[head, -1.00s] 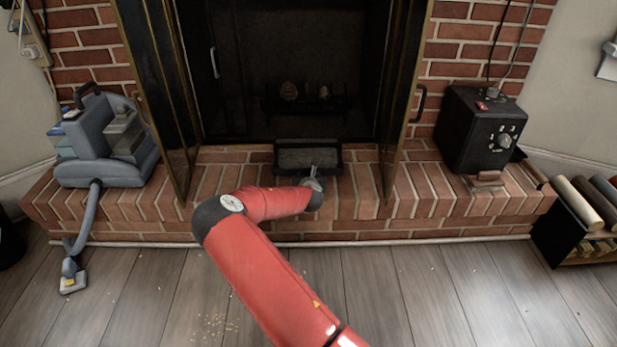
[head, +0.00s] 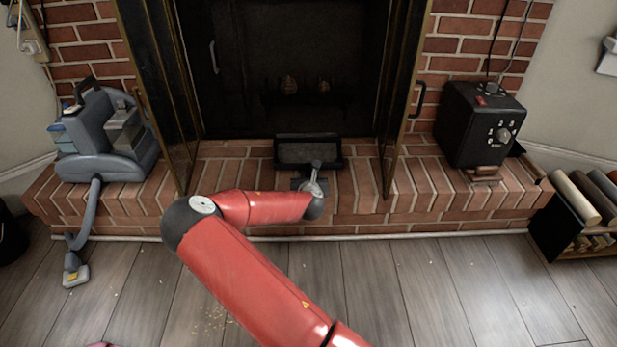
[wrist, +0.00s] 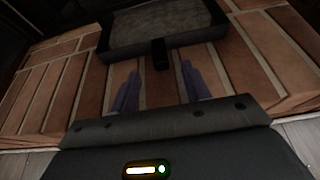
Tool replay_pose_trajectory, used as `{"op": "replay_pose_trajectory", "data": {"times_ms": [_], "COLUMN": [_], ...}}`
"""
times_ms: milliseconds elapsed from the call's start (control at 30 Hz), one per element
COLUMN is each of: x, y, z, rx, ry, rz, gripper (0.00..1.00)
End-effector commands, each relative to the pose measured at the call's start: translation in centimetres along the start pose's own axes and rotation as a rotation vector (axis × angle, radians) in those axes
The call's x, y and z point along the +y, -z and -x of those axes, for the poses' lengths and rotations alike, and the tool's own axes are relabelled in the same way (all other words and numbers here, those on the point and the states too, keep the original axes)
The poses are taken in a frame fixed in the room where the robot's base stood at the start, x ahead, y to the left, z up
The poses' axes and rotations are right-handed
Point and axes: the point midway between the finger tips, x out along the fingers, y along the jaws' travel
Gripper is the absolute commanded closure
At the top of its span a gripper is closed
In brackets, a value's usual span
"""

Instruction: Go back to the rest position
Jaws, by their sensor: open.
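My gripper (head: 312,183) is above the brick hearth, just in front of a black tray (head: 308,138) holding grey material. My red arm reaches in from the bottom of the head view. In the wrist view my two fingers (wrist: 160,72) are apart with nothing between them. The tray (wrist: 111,48) lies just beyond them, and its short dark handle (wrist: 160,55) points toward the gap. The fingers look clear of the handle.
The open fireplace doors (head: 160,90) stand either side of the tray. A grey vacuum-like machine (head: 112,140) is at left and a black box with a dial (head: 478,125) at right. A rack of rolls (head: 580,200) stands far right. Crumbs (head: 215,315) lie on the wooden floor (head: 380,290).

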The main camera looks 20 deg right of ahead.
Motion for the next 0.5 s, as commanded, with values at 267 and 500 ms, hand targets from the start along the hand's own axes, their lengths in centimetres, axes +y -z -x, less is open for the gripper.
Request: {"op": "replay_pose_trajectory", "data": {"times_ms": [267,500], "x": [0.0,-1.6], "y": [0.0,-1.6], "z": [0.0,1.4], "rx": [0.000,0.028], "ry": [0.000,0.067], "rz": [0.000,-0.221], "gripper": [0.53,0.53]}}
